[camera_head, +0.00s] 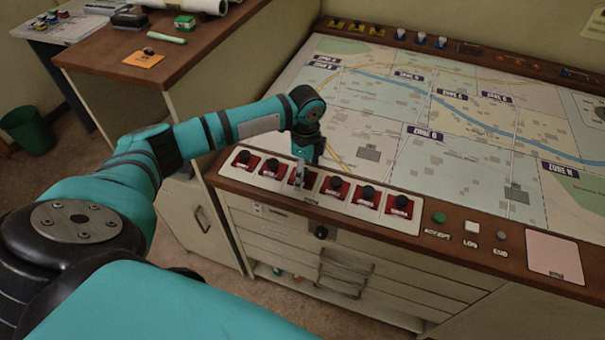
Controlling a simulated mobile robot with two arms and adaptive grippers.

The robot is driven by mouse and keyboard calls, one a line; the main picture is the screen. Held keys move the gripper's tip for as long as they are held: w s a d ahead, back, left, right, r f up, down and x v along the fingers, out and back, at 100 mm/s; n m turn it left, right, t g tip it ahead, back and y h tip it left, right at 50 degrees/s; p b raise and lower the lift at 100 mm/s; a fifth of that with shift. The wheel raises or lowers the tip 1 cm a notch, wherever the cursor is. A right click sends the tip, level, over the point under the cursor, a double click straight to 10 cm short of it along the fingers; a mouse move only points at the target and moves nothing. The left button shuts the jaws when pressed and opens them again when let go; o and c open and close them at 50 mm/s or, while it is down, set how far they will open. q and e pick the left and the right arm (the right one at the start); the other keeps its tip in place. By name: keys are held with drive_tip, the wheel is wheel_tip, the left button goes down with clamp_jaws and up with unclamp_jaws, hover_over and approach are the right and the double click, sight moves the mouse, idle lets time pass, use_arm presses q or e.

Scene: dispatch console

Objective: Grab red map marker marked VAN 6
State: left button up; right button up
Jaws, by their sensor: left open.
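Several red map markers with dark round knobs stand in a row on a white strip (413,224) along the console's front edge. Their small labels are too blurred to tell which one reads VAN 6. The rightmost marker (399,206) and the leftmost marker (243,159) stand clear of my arm. My left gripper (299,178) points down at the third marker from the left and partly hides it. It is open; whether its fingers touch that marker cannot be told. My right gripper is out of view.
A large map (400,130) covers the console top behind the row. Green, white and grey buttons and a pink pad (553,255) lie to the right. A brown side desk (100,55) with papers stands at the upper left. Drawers (345,270) are below.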

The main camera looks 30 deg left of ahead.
use_arm(q)
drive_tip(key=shift+f, duration=0.85)
drive_tip(key=c, duration=1.2)
drive_tip(key=shift+c, duration=0.5)
drive_tip(key=shift+w+r, duration=0.1)
drive_tip(key=shift+r, duration=0.05)
